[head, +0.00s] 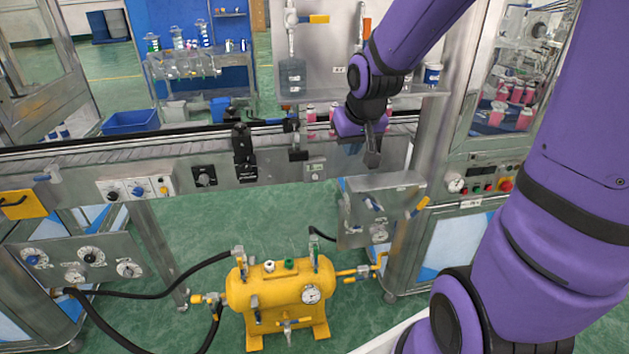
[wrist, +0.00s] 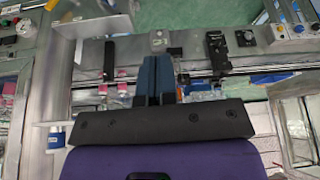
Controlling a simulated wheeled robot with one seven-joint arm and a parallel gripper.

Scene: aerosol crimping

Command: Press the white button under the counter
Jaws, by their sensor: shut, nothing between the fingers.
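The counter (head: 315,166) is a small light-grey box on the front face of the conveyor rail, left of my gripper in the head view. A tiny pale spot low on it looks like the white button (head: 315,176). The counter also shows in the wrist view (wrist: 158,36), just beyond my fingertips. My gripper (head: 372,158) is shut and empty, its fingers pointing down in front of the rail, to the right of the counter and apart from it in the head view. In the wrist view the closed blue-grey fingers (wrist: 153,62) point toward the counter.
A metal control box (head: 385,212) with a gauge and levers hangs below and right of my gripper. A black clamp (head: 243,152) stands on the rail to the left. Pink-based cans stand behind the rail. A yellow tank (head: 278,292) sits on the floor below.

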